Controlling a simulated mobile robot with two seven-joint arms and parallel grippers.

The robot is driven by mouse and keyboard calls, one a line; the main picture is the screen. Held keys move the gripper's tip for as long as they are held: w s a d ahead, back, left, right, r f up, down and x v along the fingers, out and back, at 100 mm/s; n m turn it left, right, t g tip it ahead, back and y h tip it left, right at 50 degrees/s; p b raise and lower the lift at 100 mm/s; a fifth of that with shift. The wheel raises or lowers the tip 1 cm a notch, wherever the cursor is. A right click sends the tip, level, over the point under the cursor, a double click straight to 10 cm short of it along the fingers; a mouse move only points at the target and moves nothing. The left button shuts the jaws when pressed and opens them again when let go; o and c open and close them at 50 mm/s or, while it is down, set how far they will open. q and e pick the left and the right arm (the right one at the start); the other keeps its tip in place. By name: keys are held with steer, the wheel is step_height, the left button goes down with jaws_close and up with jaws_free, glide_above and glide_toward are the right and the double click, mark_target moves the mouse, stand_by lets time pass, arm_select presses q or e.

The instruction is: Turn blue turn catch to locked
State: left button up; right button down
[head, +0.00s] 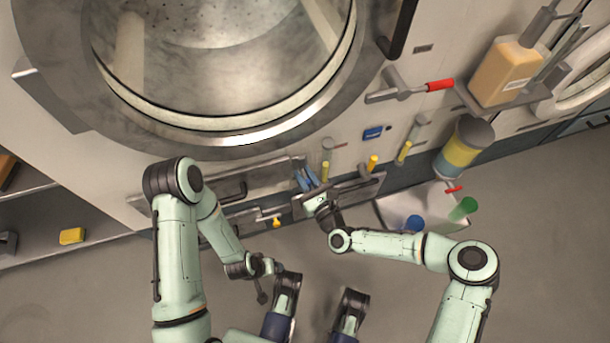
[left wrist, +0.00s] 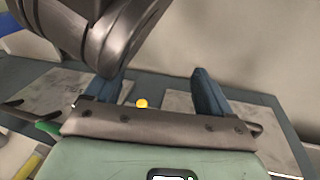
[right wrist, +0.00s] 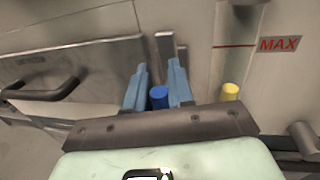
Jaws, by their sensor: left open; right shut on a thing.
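The blue turn catch (right wrist: 158,97) shows in the right wrist view as a short blue knob between the light-blue fingers of my right gripper (right wrist: 157,64). Those fingers are shut on it, one on each side. In the head view my right gripper (head: 307,180) is at the panel below the large round door, and the catch is hidden there. Upright metal strips stand behind the fingertips; I cannot tell which belongs to the catch. My left gripper (left wrist: 158,75) is open with its fingers wide apart, away from the panel, and nothing shows held between them.
Yellow-tipped fittings (head: 372,162) stick out just right of my right gripper. A red-handled lever (head: 440,85) and a tan bottle (head: 507,72) are higher right. A drawer handle (right wrist: 40,90) is left of the catch. Green (head: 463,209) and blue (head: 414,223) cups stand lower right.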

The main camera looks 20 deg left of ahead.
arm_select(q)
steer(key=shift+w, duration=0.1)
steer(key=shift+t, duration=0.3)
steer(key=shift+w+d+r+p, duration=0.25)
steer(key=shift+r+p, duration=0.25)
steer(key=shift+r, duration=0.3)
steer(key=shift+w+d+r+p, duration=0.1)
steer(key=shift+d+r+p, duration=0.2)
steer(key=shift+r+p, duration=0.35)
steer(key=shift+w+d+r+p, duration=0.2)
steer(key=shift+d+r+p, duration=0.15)
steer(key=shift+r, duration=0.55)
arm_select(e)
steer(key=shift+s+a+f+n+h, duration=0.25)
steer(key=shift+f+n+h, duration=0.3)
steer(key=shift+n, duration=2)
steer(key=shift+s+a+f+n+h, duration=0.1)
steer(key=shift+a+f+n+h, duration=0.5)
steer(key=shift+n, duration=2)
steer(key=shift+s+d+f+n+h, duration=0.2)
steer(key=shift+n+h, duration=0.65)
steer(key=shift+n, duration=1.7)
steer(key=shift+a+f, duration=0.1)
steer(key=c, duration=1.1)
jaws_free()
